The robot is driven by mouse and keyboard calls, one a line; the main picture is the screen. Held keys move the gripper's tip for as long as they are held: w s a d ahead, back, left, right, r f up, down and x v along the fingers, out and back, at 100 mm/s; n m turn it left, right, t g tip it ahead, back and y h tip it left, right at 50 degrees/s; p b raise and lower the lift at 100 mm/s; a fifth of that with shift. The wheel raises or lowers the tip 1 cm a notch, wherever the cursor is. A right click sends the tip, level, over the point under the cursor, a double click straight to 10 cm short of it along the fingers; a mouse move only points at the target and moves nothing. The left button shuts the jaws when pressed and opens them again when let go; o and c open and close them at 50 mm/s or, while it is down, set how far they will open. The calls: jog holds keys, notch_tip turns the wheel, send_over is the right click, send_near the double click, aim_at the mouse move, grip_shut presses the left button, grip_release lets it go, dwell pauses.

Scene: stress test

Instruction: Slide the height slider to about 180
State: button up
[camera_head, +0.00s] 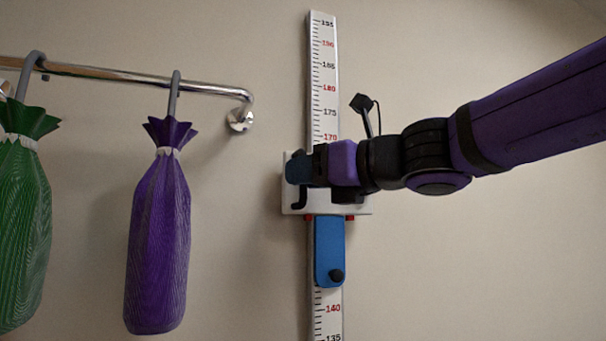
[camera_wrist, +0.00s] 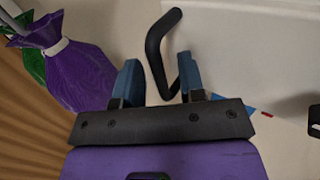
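The height scale (camera_head: 325,75) is a white vertical ruler on the wall with black and red numbers. The slider's white plate (camera_head: 294,204) crosses it below the 170 mark. A blue block (camera_head: 328,245) with a dark knob (camera_head: 336,275) hangs below the plate, above the 140 mark. My gripper (camera_head: 300,168) is in front of the plate and hides part of it. In the wrist view, my gripper's blue fingers (camera_wrist: 159,82) stand apart. The slider's bent black handle (camera_wrist: 156,50) reaches down between them; I cannot tell whether either finger touches it.
A chrome rail (camera_head: 130,75) runs along the wall at left, ending at a round mount (camera_head: 240,121). A purple bag (camera_head: 158,245) and a green bag (camera_head: 22,230) hang from it. The wall above the plate, beside the ruler, is clear.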

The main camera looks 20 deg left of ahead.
jog(key=shift+w+a, duration=0.15)
jog(key=shift+a, duration=0.3)
grip_shut()
notch_tip(320, 180, up, 25)
jog(key=shift+r, duration=0.15)
dwell(0.4)
grip_release()
jog(key=shift+d, duration=0.1)
